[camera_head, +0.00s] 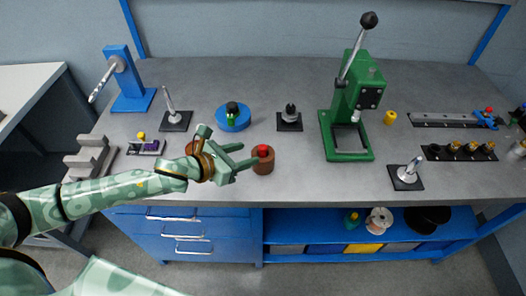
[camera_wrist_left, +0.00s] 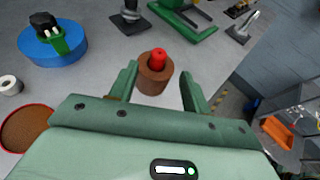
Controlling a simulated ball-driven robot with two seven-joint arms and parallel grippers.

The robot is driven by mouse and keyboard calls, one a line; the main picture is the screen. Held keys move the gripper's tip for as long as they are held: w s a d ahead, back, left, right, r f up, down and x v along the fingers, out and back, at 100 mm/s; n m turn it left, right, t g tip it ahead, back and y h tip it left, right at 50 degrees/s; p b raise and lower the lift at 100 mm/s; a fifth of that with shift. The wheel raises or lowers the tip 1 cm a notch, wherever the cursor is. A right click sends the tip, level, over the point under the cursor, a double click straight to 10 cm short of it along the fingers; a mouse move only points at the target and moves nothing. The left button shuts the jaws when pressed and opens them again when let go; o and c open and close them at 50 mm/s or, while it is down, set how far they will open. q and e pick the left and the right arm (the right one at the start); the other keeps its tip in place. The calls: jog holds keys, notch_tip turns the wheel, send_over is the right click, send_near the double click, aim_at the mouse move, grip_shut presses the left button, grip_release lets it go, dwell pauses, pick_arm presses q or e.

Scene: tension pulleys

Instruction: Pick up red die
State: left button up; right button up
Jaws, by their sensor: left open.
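The red die (camera_head: 263,149) sits on top of a round brown holder (camera_head: 264,163) near the front edge of the bench. In the left wrist view the red die (camera_wrist_left: 158,55) stands upright in the top of the brown holder (camera_wrist_left: 153,78), just ahead of the jaws. My left gripper (camera_head: 244,160) is open, and its fingers point at the holder from the left. In the left wrist view the two fingers of the left gripper (camera_wrist_left: 158,80) lie on either side of the holder. My right gripper is not in view.
A green press (camera_head: 350,110) stands to the right. Behind are a blue round base (camera_head: 232,120) and a dark stand (camera_head: 290,120). A steel lever stand (camera_head: 407,176) is at the front right. A second brown cup (camera_wrist_left: 28,128) is left of the gripper. The bench's front edge is close.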

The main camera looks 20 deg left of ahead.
aim_at(263, 146)
pick_arm(q)
jog(key=b+x, duration=0.1)
jog(key=x, duration=0.7)
jog(key=shift+r, duration=0.1)
jog(key=shift+a+r, duration=0.1)
grip_shut()
